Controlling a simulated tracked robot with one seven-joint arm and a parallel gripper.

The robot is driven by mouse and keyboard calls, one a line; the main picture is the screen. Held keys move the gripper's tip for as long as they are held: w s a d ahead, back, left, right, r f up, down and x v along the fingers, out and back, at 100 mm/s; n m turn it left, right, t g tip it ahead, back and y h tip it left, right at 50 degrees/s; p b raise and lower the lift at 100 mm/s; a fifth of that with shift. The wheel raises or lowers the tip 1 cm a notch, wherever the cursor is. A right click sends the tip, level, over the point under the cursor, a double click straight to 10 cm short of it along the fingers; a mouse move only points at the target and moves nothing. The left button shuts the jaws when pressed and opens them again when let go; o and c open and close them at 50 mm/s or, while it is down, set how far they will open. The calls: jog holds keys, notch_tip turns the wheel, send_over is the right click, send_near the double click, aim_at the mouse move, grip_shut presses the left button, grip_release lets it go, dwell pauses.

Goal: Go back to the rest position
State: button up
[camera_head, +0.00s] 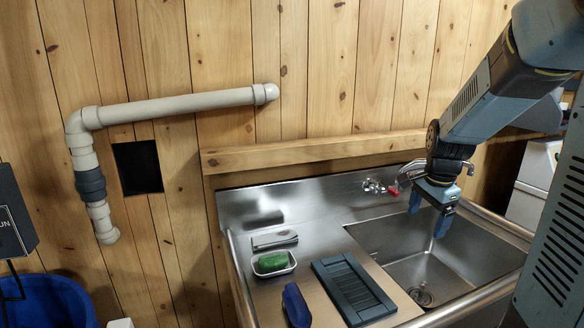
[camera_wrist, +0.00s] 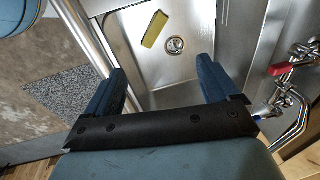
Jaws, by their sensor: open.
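My gripper (camera_head: 430,212) hangs from my arm over the steel sink basin (camera_head: 385,238), with its fingers pointing down near the tap. In the wrist view, my gripper (camera_wrist: 160,88) is open, with its two blue fingers apart and nothing between them. The basin also shows there (camera_wrist: 190,65), below and beyond the fingers. A yellow sponge-like block (camera_wrist: 154,29) lies in the basin beside the drain (camera_wrist: 175,44). The block does not show in the head view.
The tap with a red handle (camera_head: 393,191) stands close beside my gripper. On the left counter are a green bar in a white dish (camera_head: 274,271), a dark blue object (camera_head: 296,305) and a ridged dark tray (camera_head: 353,288). A wooden ledge (camera_head: 310,153) runs behind the sink.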

jog(key=s+a+r+n+t, duration=0.1)
jog(key=s+a+r+n, duration=0.4)
jog(key=s+n, duration=0.2)
jog(key=s+a+r+n+t, duration=0.2)
jog(key=s+a+r+n, duration=0.2)
jog(key=s+n, duration=0.3)
jog(key=s+r, duration=0.1)
jog(key=s, duration=0.4)
jog(key=shift+a+t, duration=0.3)
jog(key=shift+a, duration=0.05)
jog(key=shift+s, duration=0.1)
dwell(0.5)
